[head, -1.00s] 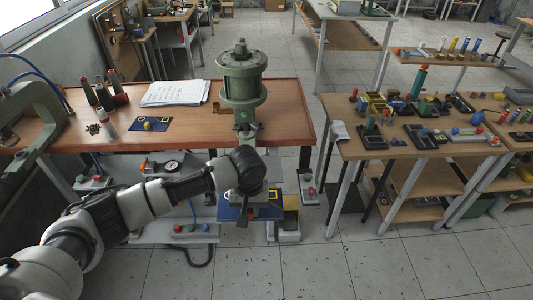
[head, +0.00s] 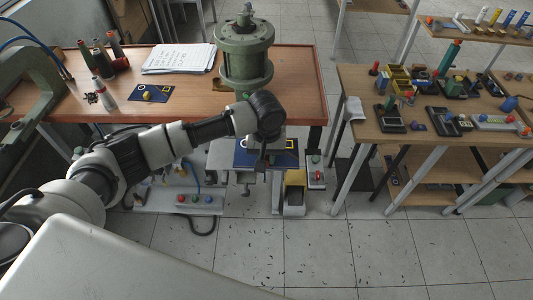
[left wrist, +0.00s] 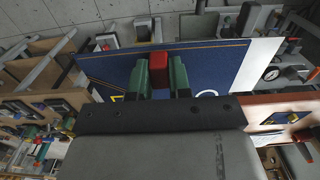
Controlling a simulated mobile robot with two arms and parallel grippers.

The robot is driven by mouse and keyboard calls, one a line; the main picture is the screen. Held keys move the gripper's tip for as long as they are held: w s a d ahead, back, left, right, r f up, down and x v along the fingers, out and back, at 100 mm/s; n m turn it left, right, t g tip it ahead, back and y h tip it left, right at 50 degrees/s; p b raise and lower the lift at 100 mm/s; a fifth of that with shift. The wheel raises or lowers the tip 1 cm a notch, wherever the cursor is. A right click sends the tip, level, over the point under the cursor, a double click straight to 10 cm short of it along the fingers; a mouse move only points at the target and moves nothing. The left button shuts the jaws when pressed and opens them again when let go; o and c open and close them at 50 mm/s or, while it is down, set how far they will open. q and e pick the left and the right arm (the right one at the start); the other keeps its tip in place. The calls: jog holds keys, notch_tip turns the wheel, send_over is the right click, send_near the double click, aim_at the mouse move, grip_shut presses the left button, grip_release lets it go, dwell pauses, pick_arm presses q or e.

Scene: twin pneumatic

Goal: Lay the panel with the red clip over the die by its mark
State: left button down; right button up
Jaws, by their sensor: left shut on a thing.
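My left gripper (head: 264,158) is in front of the green press at the bench's front edge. In the left wrist view its green fingers (left wrist: 158,75) are shut on the red clip (left wrist: 158,68). The clip is on a dark blue panel (left wrist: 205,65) with an orange line near its edge, a yellow mark and a white mark partly hidden by the gripper. In the head view the panel (head: 285,157) shows partly behind the gripper, over grey equipment below the bench top. I cannot make out the die or its mark. My right gripper is not in view.
A yellow-topped unit (head: 295,180) stands just right below. A cluttered table (head: 385,145) is at right.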

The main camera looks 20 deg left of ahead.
pick_arm(q)
jog(key=shift+w, duration=0.2)
jog(key=shift+w+p, duration=0.15)
jog(key=shift+p, duration=0.6)
jog(key=shift+f+b, duration=0.4)
jog(key=shift+f, duration=0.55)
jog(key=shift+s+f, duration=0.2)
jog(key=shift+f, duration=0.25)
jog(key=shift+w+f+b, duration=0.1)
jog(key=shift+f+b, duration=0.35)
jog(key=shift+f, duration=0.45)
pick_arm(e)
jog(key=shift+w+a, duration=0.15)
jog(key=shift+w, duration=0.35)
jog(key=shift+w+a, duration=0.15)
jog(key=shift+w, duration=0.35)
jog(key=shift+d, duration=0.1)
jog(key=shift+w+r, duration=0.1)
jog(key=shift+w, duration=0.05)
